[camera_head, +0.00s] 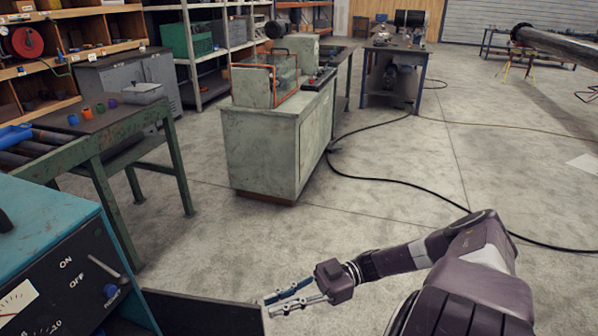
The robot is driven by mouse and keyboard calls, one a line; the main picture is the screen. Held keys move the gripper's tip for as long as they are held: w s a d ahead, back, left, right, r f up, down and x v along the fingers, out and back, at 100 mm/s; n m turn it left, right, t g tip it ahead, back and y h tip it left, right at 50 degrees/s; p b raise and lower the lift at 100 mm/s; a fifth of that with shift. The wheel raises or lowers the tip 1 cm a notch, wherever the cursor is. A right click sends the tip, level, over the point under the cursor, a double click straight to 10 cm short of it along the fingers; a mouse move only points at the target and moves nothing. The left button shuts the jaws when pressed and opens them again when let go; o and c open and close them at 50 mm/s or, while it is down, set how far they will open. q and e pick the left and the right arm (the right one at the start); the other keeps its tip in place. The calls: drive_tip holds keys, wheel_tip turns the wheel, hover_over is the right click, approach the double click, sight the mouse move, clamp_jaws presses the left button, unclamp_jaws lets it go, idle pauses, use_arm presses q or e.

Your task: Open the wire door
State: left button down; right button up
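A teal machine (40,235) with a dark front panel, dial and ON/OFF labels stands at the lower left. A dark flat panel (205,314), seemingly its wire door, juts out to the right from its side at the bottom of the view, swung away from the body. The panel's lower part is cut off by the picture edge. My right gripper (269,305) is at the panel's right edge, its two fingers apart and pointing left. I cannot tell whether a finger touches the edge. My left gripper is out of view.
A green workbench (110,140) with small coloured pieces stands behind the teal machine. A grey-green cabinet (270,150) stands in the middle. A black cable (400,180) runs across the floor. The concrete floor between the cabinet and my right arm is clear.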

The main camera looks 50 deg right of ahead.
drive_tip(key=v, duration=0.7)
drive_tip(key=shift+f, duration=0.1)
drive_tip(key=w+f+m+t+h, duration=0.3)
drive_tip(key=w+f+h, duration=0.1)
drive_tip(key=f, duration=0.7)
drive_tip(key=s+a+f+m+h, duration=0.1)
drive_tip(key=f+m+h, duration=0.15)
drive_tip(key=f, duration=0.55)
drive_tip(key=s+f+m+h, duration=0.15)
drive_tip(key=f+h, duration=0.25)
drive_tip(key=f, duration=0.4)
drive_tip(key=s+a+f+m+h, duration=0.1)
drive_tip(key=s+f+h, duration=0.15)
drive_tip(key=f, duration=0.55)
drive_tip(key=s+a+f+g+h, duration=0.1)
drive_tip(key=s+a+f+g, duration=0.2)
drive_tip(key=s+a+f, duration=0.2)
drive_tip(key=s+a+f+m+g+h, duration=0.1)
drive_tip(key=s+a+f+g, duration=0.3)
drive_tip(key=s, duration=0.7)
drive_tip(key=s+a+f+m+g, duration=0.1)
drive_tip(key=s+a+f+g, duration=0.2)
drive_tip(key=s+a+f, duration=0.5)
drive_tip(key=shift+s+h, duration=0.4)
drive_tip(key=shift+s, duration=0.2)
